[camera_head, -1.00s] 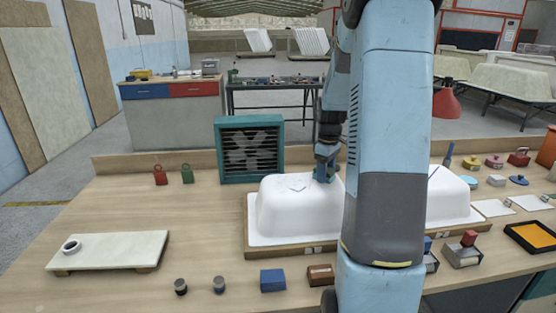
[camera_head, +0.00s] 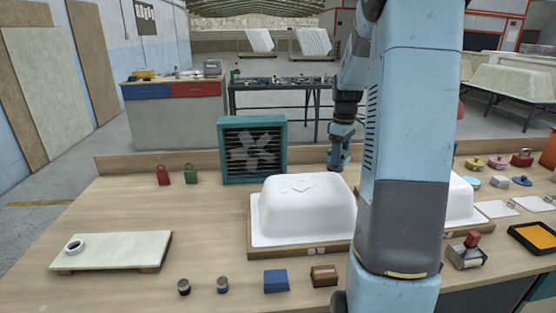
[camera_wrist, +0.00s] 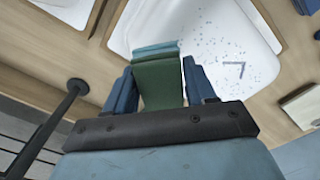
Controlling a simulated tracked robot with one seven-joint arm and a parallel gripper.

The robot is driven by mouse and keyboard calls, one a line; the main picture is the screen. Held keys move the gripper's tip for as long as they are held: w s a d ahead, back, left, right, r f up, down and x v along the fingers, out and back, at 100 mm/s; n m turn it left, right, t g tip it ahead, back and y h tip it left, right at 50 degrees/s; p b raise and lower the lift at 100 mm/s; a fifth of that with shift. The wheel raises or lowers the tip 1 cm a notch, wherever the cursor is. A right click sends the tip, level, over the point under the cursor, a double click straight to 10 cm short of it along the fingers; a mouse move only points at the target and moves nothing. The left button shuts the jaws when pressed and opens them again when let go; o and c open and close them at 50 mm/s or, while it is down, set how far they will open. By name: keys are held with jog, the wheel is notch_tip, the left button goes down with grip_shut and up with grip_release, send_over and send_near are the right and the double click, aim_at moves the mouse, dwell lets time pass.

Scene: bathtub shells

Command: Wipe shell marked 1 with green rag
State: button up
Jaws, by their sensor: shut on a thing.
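A white bathtub shell (camera_head: 303,205) stands upside down on a wooden board in the head view, with a faint V-shaped mark on top. A second white shell (camera_head: 462,200) is mostly hidden behind my arm. I cannot read a number on either. My gripper (camera_head: 336,166) is at the back right of the first shell. In the wrist view my gripper (camera_wrist: 160,85) is shut on the green rag (camera_wrist: 160,84), which has a teal edge. Below it shows a white shell (camera_wrist: 215,45) with blue specks and a dark angled mark. I cannot tell whether the rag touches it.
A teal fan (camera_head: 252,150) stands behind the first shell, close to my gripper. Red (camera_head: 163,174) and green (camera_head: 190,173) weights are left of it. A pale board (camera_head: 118,250) lies at left. Blue (camera_head: 276,281) and brown (camera_head: 323,275) blocks are in front.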

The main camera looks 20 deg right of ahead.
jog(key=shift+r, duration=0.75)
dwell(0.6)
